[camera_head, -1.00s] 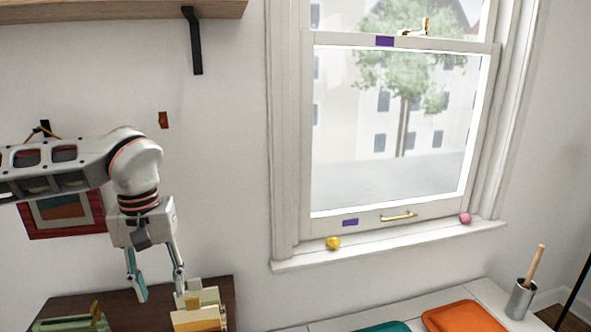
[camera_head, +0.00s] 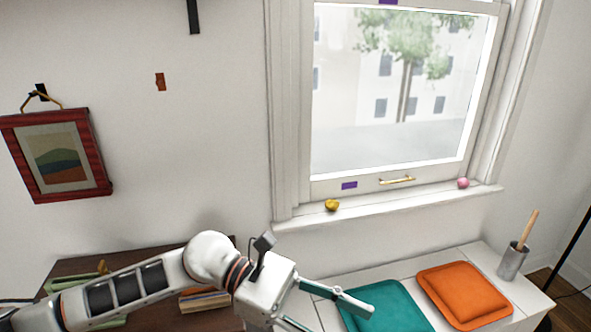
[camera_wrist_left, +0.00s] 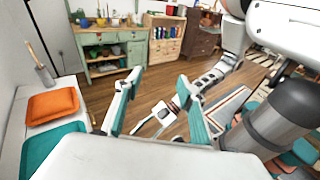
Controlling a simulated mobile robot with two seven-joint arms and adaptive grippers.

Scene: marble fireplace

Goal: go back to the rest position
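My left gripper (camera_head: 338,318) is at the lower middle of the head view, tilted to the right, beside the teal cushion (camera_head: 388,306). In the left wrist view its two teal-edged fingers (camera_wrist_left: 158,78) stand apart with nothing between them. Another arm of mine reaches down in the left wrist view. It ends in a white gripper (camera_wrist_left: 154,119) partly behind my left fingers; its finger state is unclear. My right gripper does not show in the head view.
A white bench (camera_head: 420,262) bears the teal cushion, an orange cushion (camera_head: 464,294) and a grey holder (camera_head: 512,262). A dark cabinet (camera_head: 150,260) stands against the wall at left, behind my left arm. The left wrist view shows open wooden floor (camera_wrist_left: 255,66).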

